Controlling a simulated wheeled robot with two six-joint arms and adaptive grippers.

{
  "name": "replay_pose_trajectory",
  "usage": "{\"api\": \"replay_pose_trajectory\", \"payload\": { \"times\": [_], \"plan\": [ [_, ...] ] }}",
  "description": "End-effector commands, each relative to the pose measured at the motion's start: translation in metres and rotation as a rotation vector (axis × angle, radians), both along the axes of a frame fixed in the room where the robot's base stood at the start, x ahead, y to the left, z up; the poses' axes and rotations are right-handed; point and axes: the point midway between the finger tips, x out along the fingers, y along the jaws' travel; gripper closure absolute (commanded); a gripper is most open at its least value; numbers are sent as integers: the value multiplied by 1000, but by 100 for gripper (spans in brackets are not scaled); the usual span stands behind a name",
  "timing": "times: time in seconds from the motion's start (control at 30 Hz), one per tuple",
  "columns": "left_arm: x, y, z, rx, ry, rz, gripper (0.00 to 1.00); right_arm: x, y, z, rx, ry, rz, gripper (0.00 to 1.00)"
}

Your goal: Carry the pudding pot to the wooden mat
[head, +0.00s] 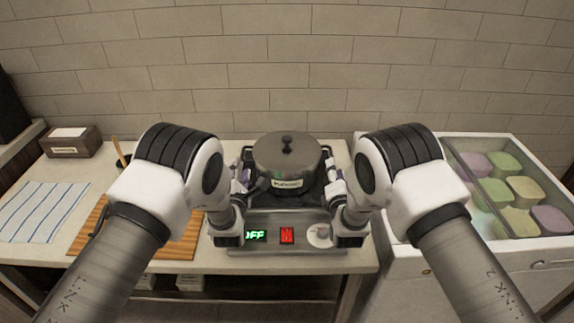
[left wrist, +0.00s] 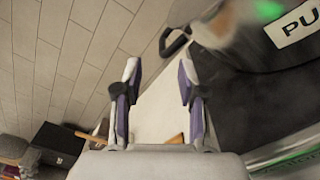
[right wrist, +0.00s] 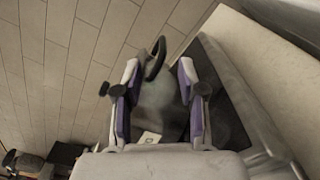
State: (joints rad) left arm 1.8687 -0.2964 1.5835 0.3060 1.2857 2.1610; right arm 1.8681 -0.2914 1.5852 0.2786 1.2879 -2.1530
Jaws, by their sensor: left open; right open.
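The pudding pot (head: 290,162), dark grey with a lid, black knob and front label, sits upright on a metal warmer (head: 270,218). Its label, partly readable as "PU", shows in the left wrist view (left wrist: 297,20). My left gripper (head: 243,175) is open at the pot's left side; a black loop handle (left wrist: 175,42) lies just beyond its fingertips. My right gripper (head: 334,177) is open at the right side; a black handle (right wrist: 155,58) shows between and beyond its fingertips. The wooden mat (head: 95,222) lies on the counter at left, partly hidden by my left arm.
The warmer has a green "OFF" display (head: 255,236), a red switch (head: 287,236) and a dial (head: 319,235). A striped cloth (head: 42,212) and a brown box (head: 70,143) are at far left. A cabinet with several coloured tubs (head: 524,190) stands right. A brick wall is behind.

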Motion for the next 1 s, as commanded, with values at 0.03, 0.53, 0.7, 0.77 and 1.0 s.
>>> {"api": "replay_pose_trajectory", "payload": {
  "times": [0.03,0.53,0.7,0.77,1.0],
  "plan": [
    [1,0,0,0,0,0,60,1,0,0,1,0,0,60],
    [68,1,0,-2,0,1,60,68,1,0,2,-1,0,60],
    [78,1,0,0,0,0,60,78,0,0,0,-1,-1,60],
    [78,1,0,1,1,1,60,78,0,0,0,0,0,60],
    [78,1,0,1,1,1,84,78,1,0,0,0,0,84]
  ]
}}
